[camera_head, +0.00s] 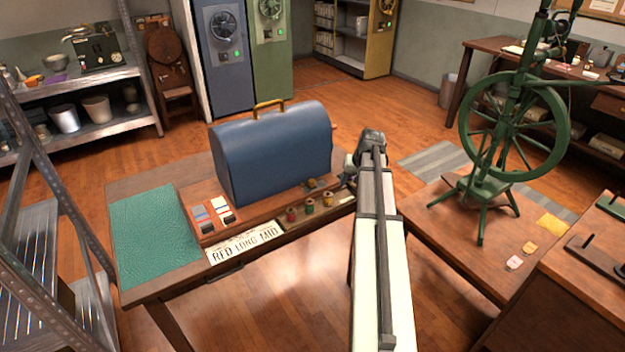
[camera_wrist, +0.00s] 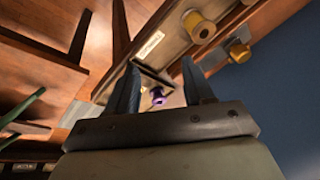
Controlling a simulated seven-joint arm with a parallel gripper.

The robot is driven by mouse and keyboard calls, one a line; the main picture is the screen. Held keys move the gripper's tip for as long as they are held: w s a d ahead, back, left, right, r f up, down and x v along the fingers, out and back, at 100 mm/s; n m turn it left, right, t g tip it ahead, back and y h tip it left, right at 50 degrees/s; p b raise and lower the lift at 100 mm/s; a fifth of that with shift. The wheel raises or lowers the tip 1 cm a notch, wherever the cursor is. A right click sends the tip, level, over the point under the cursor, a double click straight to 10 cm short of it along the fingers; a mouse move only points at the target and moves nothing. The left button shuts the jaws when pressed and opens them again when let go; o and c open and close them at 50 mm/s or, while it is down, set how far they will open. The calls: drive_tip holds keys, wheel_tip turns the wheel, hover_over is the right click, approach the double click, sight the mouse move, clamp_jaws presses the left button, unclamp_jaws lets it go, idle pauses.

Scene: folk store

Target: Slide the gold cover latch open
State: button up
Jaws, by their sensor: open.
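A blue domed cover (camera_head: 272,148) with a gold handle on top stands on a wooden base on the table; its blue side fills the right of the wrist view (camera_wrist: 285,90). A small gold knob (camera_head: 312,183), apparently the cover latch, sits low at the cover's front right; it also shows in the wrist view (camera_wrist: 240,52). My gripper (camera_head: 350,172) is open and empty, beyond the base's right end, to the right of the knob and apart from it. In the wrist view, its two fingers (camera_wrist: 162,75) stand spread. The arm hides part of the table's right end.
Red, green and gold spools (camera_head: 310,206) stand along the base's front edge. A purple-topped item (camera_wrist: 158,96) shows between my fingers. A green mat (camera_head: 150,235) lies left. A green spinning wheel (camera_head: 500,140) stands right.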

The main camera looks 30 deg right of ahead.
sight(312, 180)
drive_tip(key=w+a+r+n+h, duration=0.1)
drive_tip(key=w+a+r+n, duration=0.45)
drive_tip(key=a+r, duration=0.45)
drive_tip(key=shift+m+t, duration=0.25)
drive_tip(key=shift+t, duration=0.25)
drive_tip(key=x, duration=1.4)
drive_tip(key=shift+w+d+r, duration=0.1)
drive_tip(key=shift+d+r, duration=0.05)
drive_tip(key=shift+d, duration=0.1)
drive_tip(key=shift+c, duration=0.5)
clamp_jaws()
